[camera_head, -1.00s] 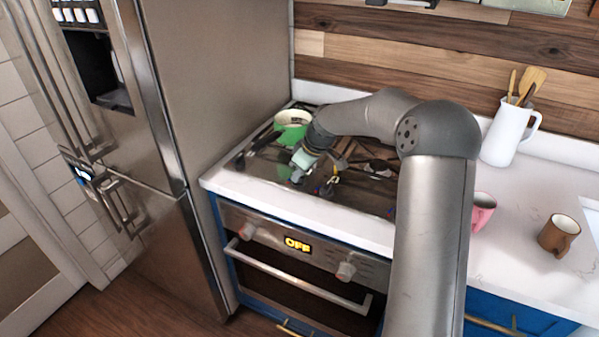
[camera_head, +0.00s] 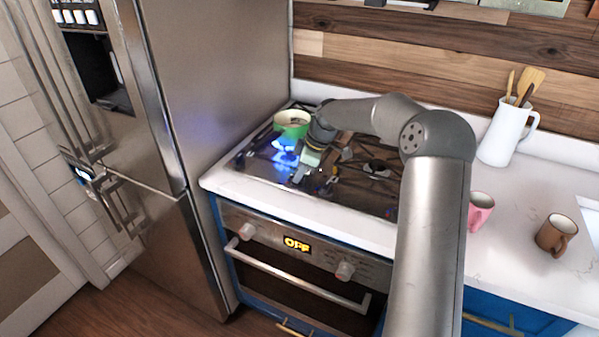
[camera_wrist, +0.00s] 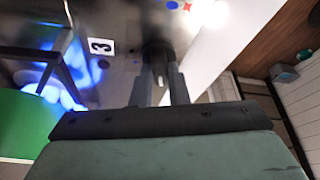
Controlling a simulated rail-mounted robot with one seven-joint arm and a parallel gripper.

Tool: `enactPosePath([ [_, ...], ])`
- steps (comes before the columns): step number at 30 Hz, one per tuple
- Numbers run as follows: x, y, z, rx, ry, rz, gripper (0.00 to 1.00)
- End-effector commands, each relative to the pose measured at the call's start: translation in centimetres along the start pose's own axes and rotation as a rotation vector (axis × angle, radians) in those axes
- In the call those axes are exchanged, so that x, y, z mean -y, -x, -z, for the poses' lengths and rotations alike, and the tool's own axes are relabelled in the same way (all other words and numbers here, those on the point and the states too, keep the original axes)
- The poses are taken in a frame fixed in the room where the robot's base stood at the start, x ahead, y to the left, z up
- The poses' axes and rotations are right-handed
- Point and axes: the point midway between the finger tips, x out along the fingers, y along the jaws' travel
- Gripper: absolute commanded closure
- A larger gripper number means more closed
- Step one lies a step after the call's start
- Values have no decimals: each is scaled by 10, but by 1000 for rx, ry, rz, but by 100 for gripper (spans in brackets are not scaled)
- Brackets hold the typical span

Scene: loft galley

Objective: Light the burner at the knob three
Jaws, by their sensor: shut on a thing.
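My gripper (camera_head: 300,174) is at the front left of the cooktop (camera_head: 262,169). In the wrist view its two fingers (camera_wrist: 161,84) are shut on a dark knob (camera_wrist: 157,52). A white label with a "3" (camera_wrist: 100,46) is beside that knob. A blue flame (camera_head: 285,150) burns left of my gripper; it also shows in the wrist view (camera_wrist: 50,84), around dark grate bars and beside the green pot (camera_wrist: 22,122). In the head view my gripper hides the knob.
The green pot (camera_head: 292,122) sits at the back left of the cooktop. A fridge (camera_head: 230,80) stands close on the left. A pink mug (camera_head: 481,210), a brown mug (camera_head: 555,235) and a white utensil jug (camera_head: 508,133) stand on the right counter.

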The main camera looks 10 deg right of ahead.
Motion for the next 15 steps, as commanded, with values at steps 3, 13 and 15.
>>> enactPosePath([
  [3,0,0,-1,2,-1,0,100],
  [13,0,0,-1,1,-2,-1,64],
  [15,0,0,0,1,-2,-1,64],
])
